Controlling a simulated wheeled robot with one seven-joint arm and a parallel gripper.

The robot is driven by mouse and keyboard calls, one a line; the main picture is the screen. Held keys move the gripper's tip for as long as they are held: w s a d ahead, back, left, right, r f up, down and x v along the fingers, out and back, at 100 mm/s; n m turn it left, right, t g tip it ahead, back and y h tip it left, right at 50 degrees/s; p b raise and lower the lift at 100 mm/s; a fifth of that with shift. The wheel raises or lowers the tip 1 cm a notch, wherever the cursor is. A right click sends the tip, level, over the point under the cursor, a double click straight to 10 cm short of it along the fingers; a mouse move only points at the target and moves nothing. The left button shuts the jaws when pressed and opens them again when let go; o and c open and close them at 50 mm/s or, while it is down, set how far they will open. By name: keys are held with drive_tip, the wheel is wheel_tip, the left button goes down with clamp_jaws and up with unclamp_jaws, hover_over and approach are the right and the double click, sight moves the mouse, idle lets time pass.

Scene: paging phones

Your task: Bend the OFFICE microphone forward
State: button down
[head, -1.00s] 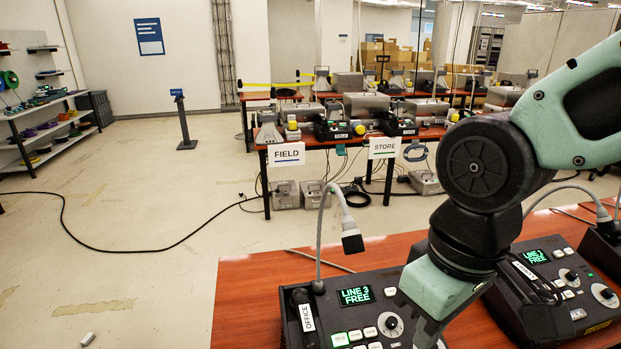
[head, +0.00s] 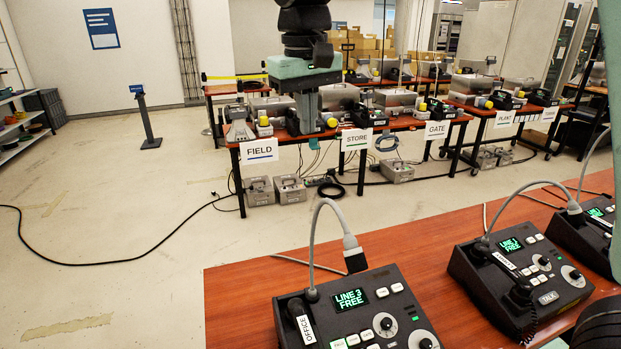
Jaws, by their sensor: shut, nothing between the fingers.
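The OFFICE microphone (head: 353,252) is a dark head on a grey gooseneck. The neck rises from the back left of the OFFICE phone (head: 385,280), arches over and hangs the head down to the right, beside the LINE 3 FREE screen. The OFFICE label (head: 306,330) is on the handset at the phone's left. My gripper (head: 308,130) is up at the top centre, pointing down with its fingers together and empty. In the picture it lies above the microphone, clear of it, in front of the far benches.
A second phone (head: 520,285) with its own gooseneck stands to the right, and a third (head: 595,235) sits at the right edge. The wooden desk (head: 240,300) is bare at left. Far benches carry FIELD, STORE and GATE signs.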

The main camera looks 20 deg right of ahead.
drive_tip(key=f+p, duration=0.1)
drive_tip(key=f, duration=0.2)
drive_tip(key=s+f+p, duration=0.1)
drive_tip(key=f+p, duration=0.1)
drive_tip(key=f, duration=0.2)
drive_tip(key=s+d+f+p, duration=0.1)
drive_tip(key=f, duration=0.2)
drive_tip(key=shift+s+d+f, duration=0.1)
drive_tip(key=shift+s+f, duration=0.15)
drive_tip(key=shift+f, duration=0.15)
drive_tip(key=shift+s+d+f+p, duration=0.1)
drive_tip(key=shift+s+f+p, duration=0.1)
drive_tip(key=shift+s+p, duration=0.1)
drive_tip(key=shift+f, duration=0.1)
